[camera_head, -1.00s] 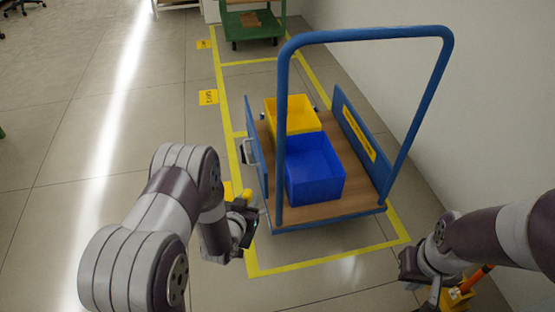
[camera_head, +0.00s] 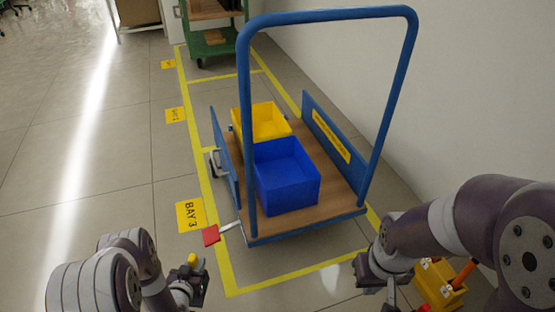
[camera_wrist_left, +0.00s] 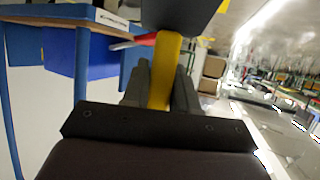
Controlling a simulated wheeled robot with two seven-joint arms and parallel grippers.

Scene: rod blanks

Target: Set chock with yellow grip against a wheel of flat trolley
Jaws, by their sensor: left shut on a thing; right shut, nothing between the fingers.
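The flat trolley (camera_head: 330,212) has a blue push frame and a wooden deck, and stands inside a yellow floor outline. My left gripper (camera_head: 190,284) is low in the head view, in front and left of the trolley. It is shut on the chock with yellow grip; the yellow grip (camera_wrist_left: 165,75) stands between the fingers in the left wrist view, with a dark block (camera_wrist_left: 180,14) at its far end. The yellow end (camera_head: 192,260) also shows in the head view. My right gripper (camera_head: 376,282) is shut and empty, right of the trolley's near end.
A red pedal (camera_head: 211,235) on a metal arm juts from the trolley's near left corner. A blue bin (camera_head: 285,185) and a yellow bin (camera_head: 262,122) sit on the deck. A yellow toolbox (camera_head: 440,284) stands by my right arm. A wall closes the right; the left floor is clear.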

